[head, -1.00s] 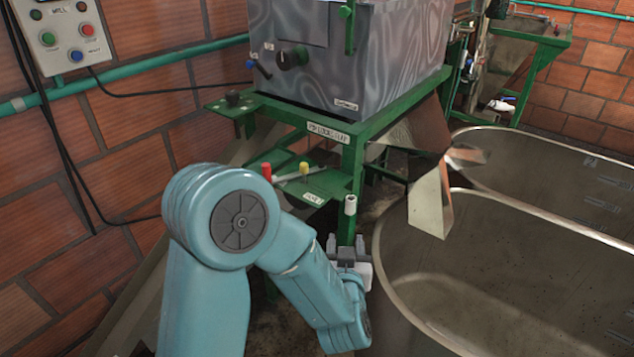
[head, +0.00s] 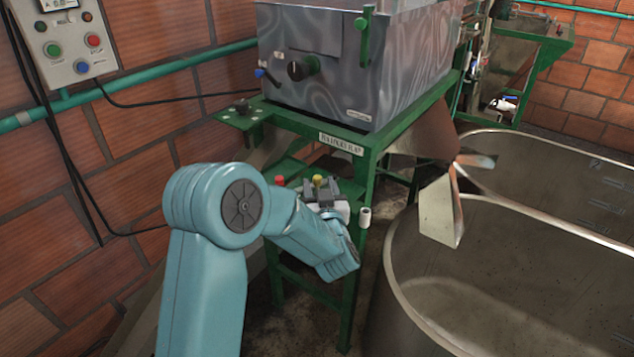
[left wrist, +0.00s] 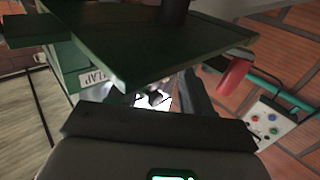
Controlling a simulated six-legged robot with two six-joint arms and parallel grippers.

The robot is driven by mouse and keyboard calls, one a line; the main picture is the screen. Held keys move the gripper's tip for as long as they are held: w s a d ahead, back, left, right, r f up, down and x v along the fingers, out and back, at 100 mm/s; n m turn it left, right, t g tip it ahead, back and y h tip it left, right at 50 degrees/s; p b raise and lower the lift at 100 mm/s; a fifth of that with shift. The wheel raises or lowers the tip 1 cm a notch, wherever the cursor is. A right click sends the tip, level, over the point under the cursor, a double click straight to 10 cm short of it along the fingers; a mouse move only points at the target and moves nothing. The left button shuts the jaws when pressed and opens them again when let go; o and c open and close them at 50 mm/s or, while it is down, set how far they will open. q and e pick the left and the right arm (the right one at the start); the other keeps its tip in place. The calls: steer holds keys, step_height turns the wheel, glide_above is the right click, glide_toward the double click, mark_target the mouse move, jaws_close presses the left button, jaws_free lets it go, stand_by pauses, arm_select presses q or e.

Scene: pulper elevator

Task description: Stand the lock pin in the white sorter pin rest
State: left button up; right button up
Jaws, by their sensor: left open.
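In the head view a small green shelf holds a red-capped piece (head: 279,180) and a yellow-topped piece (head: 318,180). I cannot tell for certain which is the lock pin. A white upright tube (head: 365,216), which looks like the white pin rest, stands at the shelf's right corner. My left gripper (head: 322,193) is open in front of the shelf, close to the yellow-topped piece and left of the white tube. It hides part of the shelf. In the left wrist view a red cylinder (left wrist: 235,73) shows beside a green plate's edge. My right gripper is not in view.
The green stand (head: 352,148) with a grey machine (head: 340,75) rises behind the shelf. Large metal tanks (head: 500,260) fill the right side. A brick wall with a control box (head: 72,45) is on the left. A bent metal chute (head: 440,210) hangs over the near tank.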

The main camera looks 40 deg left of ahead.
arm_select(q)
steer(key=x, duration=0.3)
steer(key=shift+s, duration=0.1)
jaws_close()
